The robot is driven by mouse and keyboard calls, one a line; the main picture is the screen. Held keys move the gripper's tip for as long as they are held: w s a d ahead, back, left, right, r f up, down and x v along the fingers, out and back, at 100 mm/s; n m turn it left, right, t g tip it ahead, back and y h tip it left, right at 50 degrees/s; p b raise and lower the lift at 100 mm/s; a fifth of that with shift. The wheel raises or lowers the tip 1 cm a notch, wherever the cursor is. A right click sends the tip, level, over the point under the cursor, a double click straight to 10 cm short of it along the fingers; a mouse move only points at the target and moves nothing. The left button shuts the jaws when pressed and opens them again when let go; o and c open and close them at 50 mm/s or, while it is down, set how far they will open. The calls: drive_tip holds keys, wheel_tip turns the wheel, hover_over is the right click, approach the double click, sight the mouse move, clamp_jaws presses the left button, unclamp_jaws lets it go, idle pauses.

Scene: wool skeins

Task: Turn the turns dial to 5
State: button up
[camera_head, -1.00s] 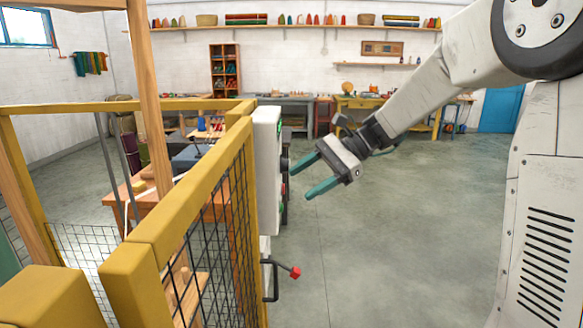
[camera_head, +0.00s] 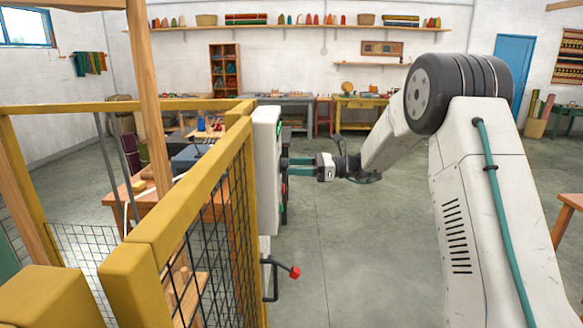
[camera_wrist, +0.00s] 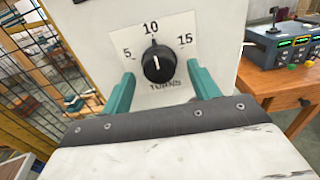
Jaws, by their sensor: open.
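The turns dial (camera_wrist: 158,64) is a round black knob on a white panel in the wrist view. Its white pointer line stands about upright, toward the 10 mark. The 5 mark (camera_wrist: 127,54) is to its left and the 15 mark to its right. My gripper (camera_wrist: 163,88) is open, with one teal finger on each side of the dial and a gap on both sides. In the head view my gripper (camera_head: 289,168) reaches level to the face of the white control box (camera_head: 266,170); the dial is hidden there.
A yellow fence with black mesh (camera_head: 190,210) stands left of the box. A crank with a red knob (camera_head: 294,272) juts out below the box. A wooden table with a console (camera_wrist: 283,48) shows at the right of the wrist view. The floor right of the box is clear.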

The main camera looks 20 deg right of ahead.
drive_tip(key=shift+x, duration=0.85)
drive_tip(key=c, duration=0.9)
drive_tip(key=shift+n, duration=0.3)
drive_tip(key=shift+w+n, duration=0.1)
drive_tip(key=shift+n, duration=6.5)
